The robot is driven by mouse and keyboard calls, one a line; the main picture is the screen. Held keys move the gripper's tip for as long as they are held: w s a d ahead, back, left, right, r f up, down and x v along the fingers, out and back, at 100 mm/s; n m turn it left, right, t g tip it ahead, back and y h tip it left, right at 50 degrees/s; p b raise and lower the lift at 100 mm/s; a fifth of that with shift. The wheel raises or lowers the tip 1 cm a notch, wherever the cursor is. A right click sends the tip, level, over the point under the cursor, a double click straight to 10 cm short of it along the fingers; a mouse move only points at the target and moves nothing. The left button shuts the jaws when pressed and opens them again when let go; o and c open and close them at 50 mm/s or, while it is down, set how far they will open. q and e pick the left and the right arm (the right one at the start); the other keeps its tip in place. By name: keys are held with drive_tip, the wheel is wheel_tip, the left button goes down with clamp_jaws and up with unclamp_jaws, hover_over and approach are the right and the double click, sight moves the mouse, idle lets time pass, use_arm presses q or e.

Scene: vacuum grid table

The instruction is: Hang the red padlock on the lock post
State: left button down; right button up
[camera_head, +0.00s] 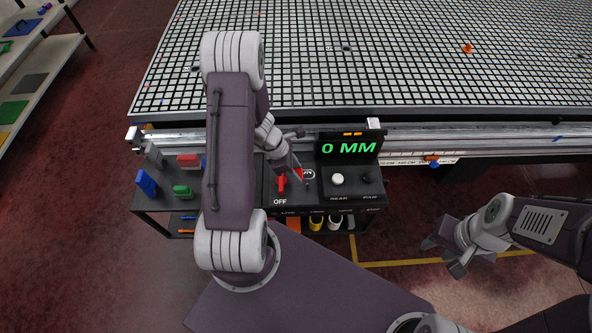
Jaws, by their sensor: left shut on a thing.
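My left gripper (300,176) is over the black control panel (269,196), its fingers pointing down and to the right. It is shut on a small red thing (299,174), which looks like the red padlock; the fingers cover much of it. A red switch handle (281,185) stands just left of it, above the label OFF. I cannot make out the lock post clearly, nor whether the padlock touches anything. My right gripper (441,257) is open and empty over the floor at the right, well away from the panel.
A display (348,148) reading 0 MM and a white knob (337,180) are right of my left gripper. A side shelf (160,204) holds blue, green and red pieces. The grid table (300,70) and its rail (460,137) lie behind. Floor at the right is clear.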

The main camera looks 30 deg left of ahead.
use_arm(q)
drive_tip(key=shift+f+b, duration=3.95)
drive_tip(key=shift+f, duration=0.2)
drive_tip(key=c, duration=0.7)
unclamp_jaws()
drive_tip(key=shift+r, duration=0.1)
drive_tip(key=p+v, duration=0.4)
drive_tip(key=v, duration=0.5)
